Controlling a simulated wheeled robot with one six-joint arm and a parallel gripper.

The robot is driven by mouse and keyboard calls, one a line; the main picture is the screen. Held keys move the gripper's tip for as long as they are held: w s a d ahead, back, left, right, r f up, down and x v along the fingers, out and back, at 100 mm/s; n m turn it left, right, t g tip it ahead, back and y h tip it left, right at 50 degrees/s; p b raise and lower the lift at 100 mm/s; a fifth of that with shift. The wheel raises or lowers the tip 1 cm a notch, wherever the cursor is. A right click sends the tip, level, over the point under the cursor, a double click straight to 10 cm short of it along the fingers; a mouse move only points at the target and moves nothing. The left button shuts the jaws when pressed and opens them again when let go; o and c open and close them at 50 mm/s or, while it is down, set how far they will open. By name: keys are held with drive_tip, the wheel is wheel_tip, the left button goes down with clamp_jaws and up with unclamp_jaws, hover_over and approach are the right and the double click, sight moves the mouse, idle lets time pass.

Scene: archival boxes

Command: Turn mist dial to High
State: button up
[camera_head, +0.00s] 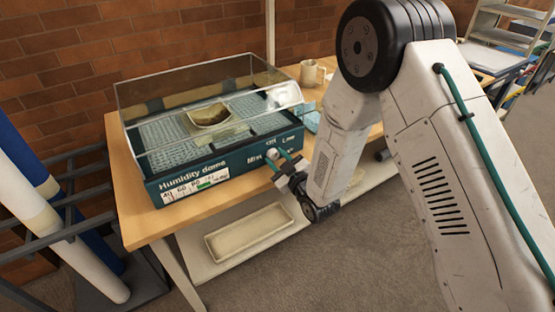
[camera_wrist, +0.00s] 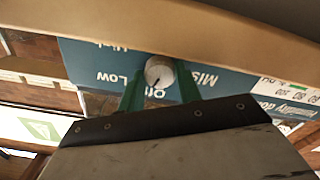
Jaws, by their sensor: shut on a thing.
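The humidity dome (camera_head: 190,180) is a dark teal base with a clear cover, standing on a wooden table. Its front reads "Humidity dome" and "Mist", with "Off" and "Low" labels near my gripper. The mist dial (camera_wrist: 159,70) is a round pale knob with a dark pointer line; it shows upside down in the wrist view. The line slants towards the side of the "Off" label, and its exact setting is hard to tell. My gripper (camera_head: 281,158) is at the front panel's right end. In the wrist view, its green fingers (camera_wrist: 160,80) are shut on the dial from both sides.
A curved brown piece (camera_head: 209,115) lies under the clear cover. A mug (camera_head: 312,73) stands behind on the table (camera_head: 150,232). A shallow tray (camera_head: 249,231) lies on the shelf below. Blue and white rolls (camera_head: 70,225) lean in a rack at left.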

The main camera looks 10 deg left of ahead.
drive_tip(key=m, duration=0.4)
drive_tip(key=shift+m, duration=0.3)
drive_tip(key=m, duration=1.5)
idle(0.4)
drive_tip(key=o, duration=1)
